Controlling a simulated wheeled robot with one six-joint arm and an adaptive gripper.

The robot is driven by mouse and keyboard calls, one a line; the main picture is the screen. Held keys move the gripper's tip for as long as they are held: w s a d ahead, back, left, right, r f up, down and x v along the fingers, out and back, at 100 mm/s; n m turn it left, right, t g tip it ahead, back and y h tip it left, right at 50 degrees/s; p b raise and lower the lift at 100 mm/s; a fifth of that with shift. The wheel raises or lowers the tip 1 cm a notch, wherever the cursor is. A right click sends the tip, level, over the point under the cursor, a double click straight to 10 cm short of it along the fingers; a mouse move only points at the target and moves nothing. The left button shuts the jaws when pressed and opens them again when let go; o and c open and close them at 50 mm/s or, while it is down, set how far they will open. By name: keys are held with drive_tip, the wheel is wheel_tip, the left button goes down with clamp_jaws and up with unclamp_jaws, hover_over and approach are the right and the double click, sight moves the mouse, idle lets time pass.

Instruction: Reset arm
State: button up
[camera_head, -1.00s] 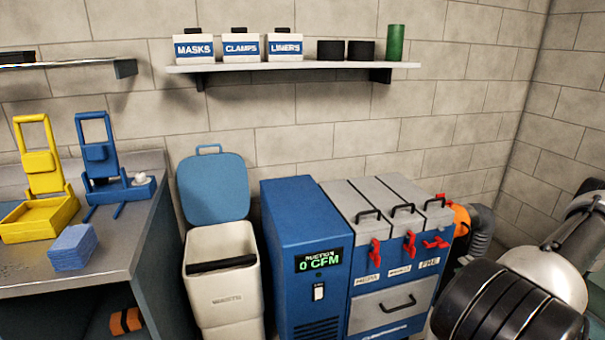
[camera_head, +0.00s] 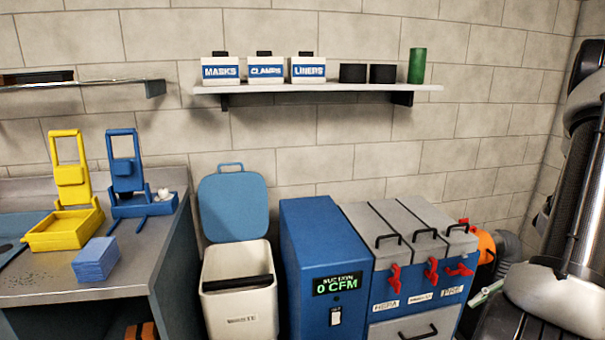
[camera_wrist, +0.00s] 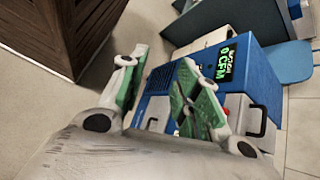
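My arm stands upright at the right edge of the head view. A small part of my gripper (camera_head: 487,293) shows there, low beside the suction machine. In the wrist view my gripper (camera_wrist: 158,84) has its green-padded fingers apart, with nothing seen between them but the machine and floor behind. The blue suction machine (camera_head: 312,250) reads 0 CFM; it also shows in the wrist view (camera_wrist: 258,75). Its lidded filter bays (camera_head: 410,232) have red latches and labels.
An open waste bin (camera_head: 240,300) stands left of the machine. The metal bench (camera_head: 140,270) holds yellow and blue stands and a blue block (camera_head: 95,259). A wall shelf (camera_head: 320,89) carries labelled boxes, black cups and a green cylinder. A brown wooden piece (camera_wrist: 60,30) is upper left in the wrist view.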

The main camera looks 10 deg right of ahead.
drive_tip(key=s+a+r+n+t+h, duration=0.1)
drive_tip(key=a+r+n+h, duration=0.2)
drive_tip(key=r, duration=0.6)
drive_tip(key=s+a+r+n+t+h, duration=0.1)
drive_tip(key=a+r+n+h, duration=0.2)
drive_tip(key=r, duration=0.6)
drive_tip(key=s+a+r+n+h, duration=0.1)
drive_tip(key=a+r+n+h, duration=0.2)
drive_tip(key=a+r+n, duration=0.3)
wheel_tip(320, 180, up, 3)
drive_tip(key=shift+s+a+f+n+t+h, duration=0.1)
drive_tip(key=shift+s+a+n+t+h, duration=0.2)
drive_tip(key=shift+n, duration=0.5)
drive_tip(key=shift+w+d, duration=0.1)
drive_tip(key=shift+d, duration=0.05)
